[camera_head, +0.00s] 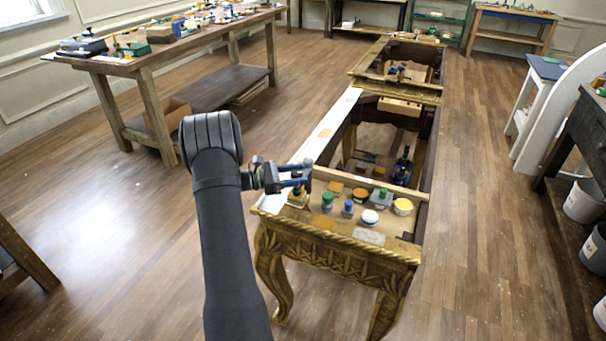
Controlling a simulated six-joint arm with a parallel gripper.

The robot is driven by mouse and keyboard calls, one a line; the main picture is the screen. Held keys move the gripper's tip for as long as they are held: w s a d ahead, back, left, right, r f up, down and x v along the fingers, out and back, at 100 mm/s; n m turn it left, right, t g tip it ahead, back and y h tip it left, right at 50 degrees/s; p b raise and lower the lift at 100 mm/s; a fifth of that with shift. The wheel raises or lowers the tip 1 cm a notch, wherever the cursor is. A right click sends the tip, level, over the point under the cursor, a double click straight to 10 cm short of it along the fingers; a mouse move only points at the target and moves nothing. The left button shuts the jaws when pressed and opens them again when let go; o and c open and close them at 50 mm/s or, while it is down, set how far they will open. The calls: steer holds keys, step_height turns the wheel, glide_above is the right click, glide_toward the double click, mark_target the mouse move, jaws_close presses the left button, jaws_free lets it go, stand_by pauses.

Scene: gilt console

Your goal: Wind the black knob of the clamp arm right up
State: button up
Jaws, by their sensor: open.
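My gripper (303,175) is open, with its fingers pointing right, above the left end of the console's near top. A small yellow and dark item (298,198) stands just below the fingers and is partly covered by them. I cannot tell whether it is the clamp arm, and I cannot make out the black knob. The gilt console (335,250) has a carved front and an open frame running back.
Small jars and bottles stand on the console's near top, including a green-capped jar (327,202), a white-lidded jar (370,217) and a yellow pot (403,206). A dark bottle (402,168) stands behind them. A cluttered workbench (150,62) stands at upper left.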

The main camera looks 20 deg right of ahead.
steer(key=shift+s+d, duration=0.2)
steer(key=shift+d, duration=0.9)
steer(key=c, duration=1)
steer(key=shift+o, duration=0.2)
steer(key=shift+n+t, duration=0.3)
